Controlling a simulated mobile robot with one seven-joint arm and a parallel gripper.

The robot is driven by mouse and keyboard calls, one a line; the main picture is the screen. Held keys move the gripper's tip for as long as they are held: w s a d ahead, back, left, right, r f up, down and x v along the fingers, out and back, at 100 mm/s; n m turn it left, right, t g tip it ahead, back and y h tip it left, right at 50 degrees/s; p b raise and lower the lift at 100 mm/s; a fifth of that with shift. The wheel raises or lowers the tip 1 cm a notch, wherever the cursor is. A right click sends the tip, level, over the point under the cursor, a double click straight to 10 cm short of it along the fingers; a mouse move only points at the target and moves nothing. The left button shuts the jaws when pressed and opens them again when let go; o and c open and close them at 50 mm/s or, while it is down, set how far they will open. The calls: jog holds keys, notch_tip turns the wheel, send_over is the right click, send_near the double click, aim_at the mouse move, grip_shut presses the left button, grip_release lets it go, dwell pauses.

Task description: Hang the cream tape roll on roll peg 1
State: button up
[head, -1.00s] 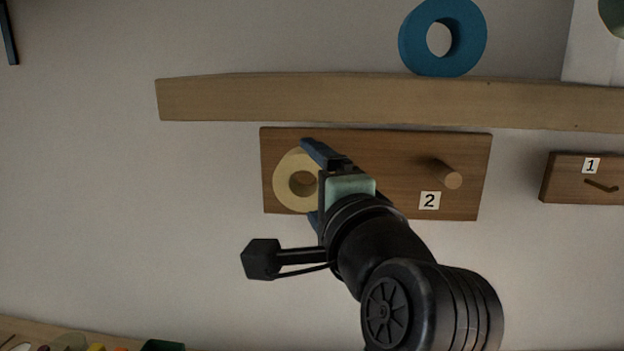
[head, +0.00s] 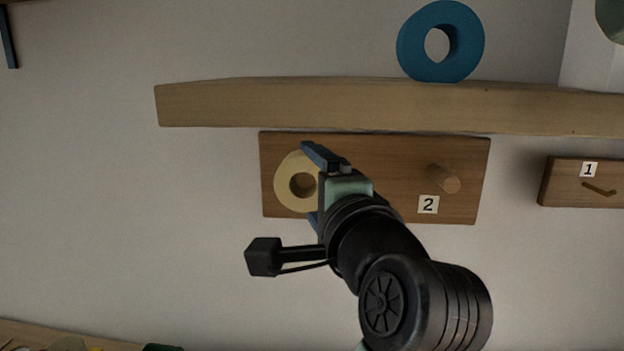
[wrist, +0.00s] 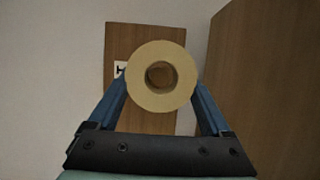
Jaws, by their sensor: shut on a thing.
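The cream tape roll (head: 284,184) is in front of the left part of the wooden peg board (head: 390,155). My gripper (head: 309,182) is shut on the roll, with one blue finger above it and one below in the head view. In the wrist view the roll (wrist: 160,101) sits between both fingers of my gripper (wrist: 161,85), its hole facing the camera. A round brown shape shows inside the hole, perhaps the end of roll peg 1. I cannot tell whether the peg is through the hole. The label for peg 1 is mostly hidden.
Peg 2 (head: 446,179) on the right of the board is bare, with its label (head: 428,204) below. A wooden shelf (head: 350,104) runs just above, carrying a blue roll (head: 468,50). A small hook board labelled 1 (head: 560,184) is at right.

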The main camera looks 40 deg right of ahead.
jog(key=shift+w+d+f, duration=0.1)
jog(key=shift+w+d, duration=0.95)
jog(key=shift+d, duration=0.2)
dwell(1.4)
jog(key=shift+w+d+f, duration=0.25)
jog(key=shift+w+d, duration=0.1)
jog(key=shift+d, duration=0.05)
dwell(0.4)
dwell(0.7)
jog(key=o, duration=1.2)
jog(key=b+v, duration=0.5)
jog(key=v, duration=0.8)
